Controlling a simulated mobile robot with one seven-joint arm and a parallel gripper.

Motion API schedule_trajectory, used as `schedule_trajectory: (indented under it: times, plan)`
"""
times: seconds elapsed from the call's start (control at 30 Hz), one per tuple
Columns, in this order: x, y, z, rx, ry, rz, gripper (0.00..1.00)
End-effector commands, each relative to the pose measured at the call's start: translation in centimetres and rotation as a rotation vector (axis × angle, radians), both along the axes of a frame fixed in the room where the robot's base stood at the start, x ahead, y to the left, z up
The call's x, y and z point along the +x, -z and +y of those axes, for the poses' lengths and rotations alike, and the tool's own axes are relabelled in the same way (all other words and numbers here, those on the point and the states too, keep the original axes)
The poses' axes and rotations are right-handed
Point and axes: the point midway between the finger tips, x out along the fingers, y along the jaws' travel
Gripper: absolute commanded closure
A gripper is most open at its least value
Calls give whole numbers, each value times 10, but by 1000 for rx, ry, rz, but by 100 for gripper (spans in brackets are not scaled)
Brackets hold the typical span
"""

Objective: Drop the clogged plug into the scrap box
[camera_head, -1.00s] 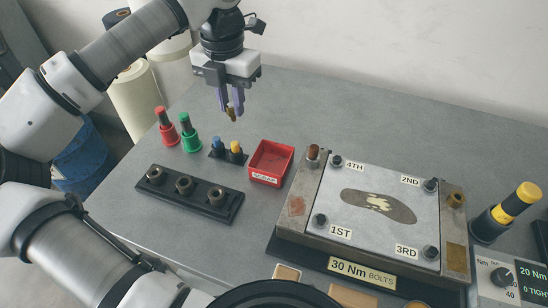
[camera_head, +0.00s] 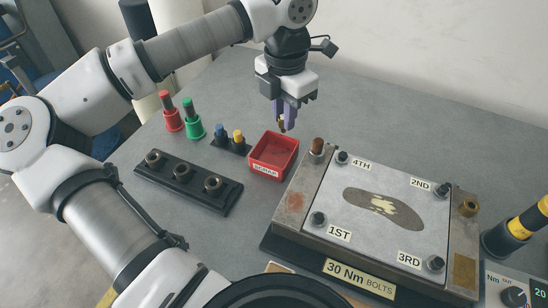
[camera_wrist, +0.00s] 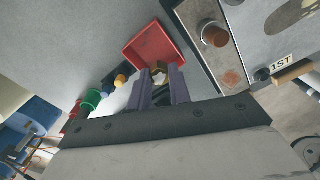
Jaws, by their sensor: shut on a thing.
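My gripper (camera_head: 285,118) has purple fingers and is shut on the clogged plug (camera_head: 282,126), a small brass-brown piece at the fingertips. In the wrist view the plug (camera_wrist: 158,69) shows as a brassy ring between the two fingers. The scrap box (camera_head: 258,171) is a red open tray with a white SCRAP label. My gripper hangs above the box's far right side, with the plug over or close to its back edge; I cannot tell exactly. In the wrist view the box (camera_wrist: 134,62) lies beyond the plug, and its visible floor looks empty.
The metal mould (camera_head: 340,225) with bolts and a copper-topped post (camera_head: 317,146) stands right of the box. A black rack (camera_head: 230,203) with several ring fittings lies front left. Blue and yellow plugs (camera_head: 229,137) and red and green holders (camera_head: 184,122) stand left.

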Motion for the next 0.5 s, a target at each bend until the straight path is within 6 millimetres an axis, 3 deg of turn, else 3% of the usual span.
schedule_trajectory:
  times: [0.13,0.47,0.5]
  plan:
    - [0,17,0,-1,0,1,100]
    - [0,20,0,0,0,0,100]
    - [0,20,0,1,0,1,75]
